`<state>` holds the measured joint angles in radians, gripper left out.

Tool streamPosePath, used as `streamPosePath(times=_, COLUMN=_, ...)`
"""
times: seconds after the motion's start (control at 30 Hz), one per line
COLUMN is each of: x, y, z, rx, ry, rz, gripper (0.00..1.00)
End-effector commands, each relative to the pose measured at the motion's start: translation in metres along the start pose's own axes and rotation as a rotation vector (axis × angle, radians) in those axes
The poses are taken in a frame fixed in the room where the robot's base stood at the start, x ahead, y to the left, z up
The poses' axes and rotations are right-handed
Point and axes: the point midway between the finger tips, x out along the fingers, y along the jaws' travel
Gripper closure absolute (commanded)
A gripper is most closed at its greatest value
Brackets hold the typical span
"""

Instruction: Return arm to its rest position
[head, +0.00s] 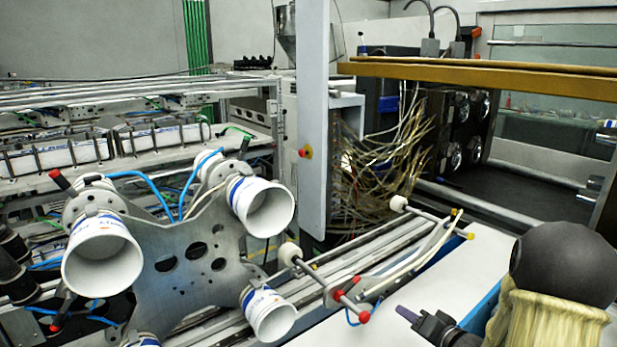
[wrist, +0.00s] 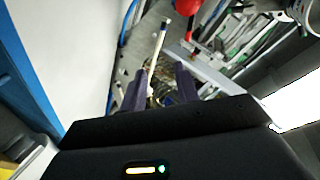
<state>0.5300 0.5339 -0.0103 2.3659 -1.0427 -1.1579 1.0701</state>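My gripper (head: 404,313) is low in the head view, right of centre, over or beside the white panel; its height above it is hard to tell. Its two dark purple fingers also show in the wrist view (wrist: 160,76), apart with a clear gap between them. I see nothing held. My arm, with a black round joint and a beige cover, fills the lower right of the head view.
Left of my gripper are rods with red knobs (head: 364,316) and white rollers (head: 290,253). A metal plate (head: 185,270) carries white cups (head: 103,257). A white panel (head: 480,268) lies before me. A yellow beam (head: 490,78) crosses behind.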

Motion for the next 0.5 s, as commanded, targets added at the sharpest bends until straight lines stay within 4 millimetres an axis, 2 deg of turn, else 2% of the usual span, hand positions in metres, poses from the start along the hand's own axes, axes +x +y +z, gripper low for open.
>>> streamPosePath(times=0.03, x=0.001, y=-0.010, z=-0.005, rx=-0.056, ry=-0.007, rz=0.062, gripper=0.69)
streamPosePath(times=0.27, x=-0.010, y=-0.021, z=-0.004, rx=-0.266, ry=-0.090, rz=0.368, gripper=0.69)
streamPosePath(times=0.5, x=-0.046, y=-0.046, z=0.018, rx=-0.394, ry=-0.283, rz=0.610, gripper=0.69)
